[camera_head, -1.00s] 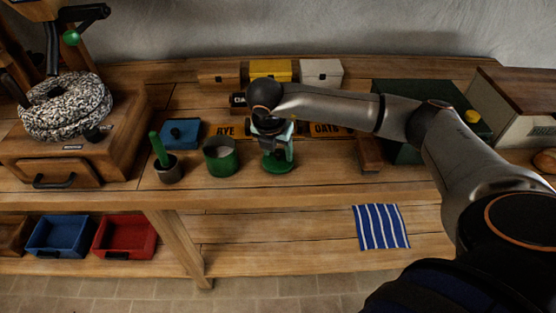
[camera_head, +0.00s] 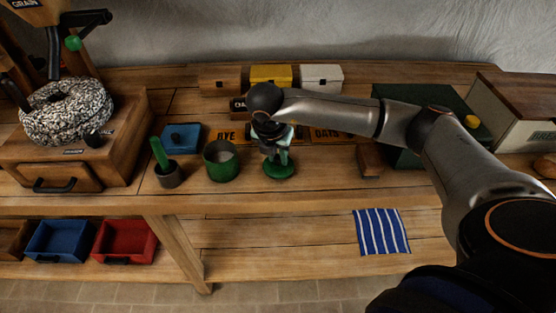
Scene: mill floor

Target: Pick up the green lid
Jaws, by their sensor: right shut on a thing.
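The green lid (camera_head: 279,170) is a small round green disc at the front middle of the bench, right of the green canister (camera_head: 221,161). My right gripper (camera_head: 277,157) points down over the lid and is shut on its top part, which the fingers hide. I cannot tell whether the lid touches the bench. The canister stands upright and open, with pale contents inside. My left gripper is not in view.
A mortar with a green pestle (camera_head: 167,173) and a blue lidded box (camera_head: 182,138) stand left of the canister. Several small boxes line the back. A wooden block (camera_head: 369,160) lies to the right. A striped cloth (camera_head: 381,231) lies on the lower shelf.

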